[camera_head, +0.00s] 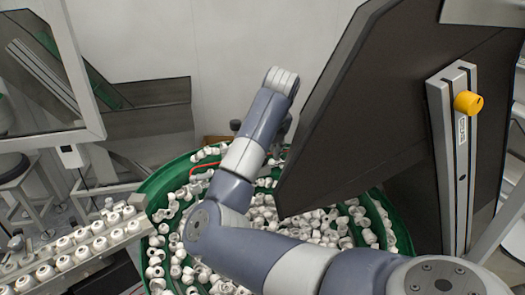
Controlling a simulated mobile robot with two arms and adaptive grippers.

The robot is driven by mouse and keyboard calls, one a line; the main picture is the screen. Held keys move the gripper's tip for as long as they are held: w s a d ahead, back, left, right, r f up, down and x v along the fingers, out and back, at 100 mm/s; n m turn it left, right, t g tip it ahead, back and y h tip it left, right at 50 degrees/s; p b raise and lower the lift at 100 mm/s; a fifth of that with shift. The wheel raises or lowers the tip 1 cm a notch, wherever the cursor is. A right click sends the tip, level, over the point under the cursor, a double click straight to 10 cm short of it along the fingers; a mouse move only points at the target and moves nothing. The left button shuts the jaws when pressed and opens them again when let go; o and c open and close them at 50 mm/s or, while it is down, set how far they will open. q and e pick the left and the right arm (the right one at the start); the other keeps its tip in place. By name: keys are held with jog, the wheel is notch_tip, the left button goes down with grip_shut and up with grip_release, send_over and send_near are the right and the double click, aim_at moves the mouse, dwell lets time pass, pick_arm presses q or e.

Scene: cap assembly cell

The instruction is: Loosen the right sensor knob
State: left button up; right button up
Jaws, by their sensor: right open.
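A yellow knob (468,103) sits on the upper part of an upright aluminium profile (461,170) at the right. My right arm comes in from the lower right and bends up across the green bowl. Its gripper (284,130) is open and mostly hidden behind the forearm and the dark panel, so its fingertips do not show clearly. It is well to the left of the yellow knob and apart from it. My left gripper is out of view.
A large dark tilted panel (365,120) stands between the right forearm and the profile. A green bowl (160,183) full of white caps lies below the arm. A rail with rows of white caps (75,243) is at the lower left, under a framed screen (35,75).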

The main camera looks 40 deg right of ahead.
jog(key=shift+x, duration=0.9)
jog(key=shift+c, duration=0.6)
jog(key=shift+r, duration=0.1)
jog(key=c, duration=0.9)
jog(key=n+b, duration=0.1)
jog(key=b, duration=0.1)
jog(key=n+y+b, duration=0.1)
jog(key=shift+d+f+b, duration=0.15)
jog(key=shift+f+b, duration=0.15)
jog(key=shift+b, duration=0.05)
jog(key=shift+c, duration=0.2)
jog(key=shift+r+n+b, duration=0.15)
jog(key=shift+n+b, duration=0.15)
jog(key=shift+n, duration=0.4)
jog(key=shift+r+n+y, duration=0.15)
jog(key=shift+n+y, duration=0.35)
jog(key=shift+n, duration=0.2)
jog(key=o, duration=1.1)
jog(key=shift+c, duration=0.2)
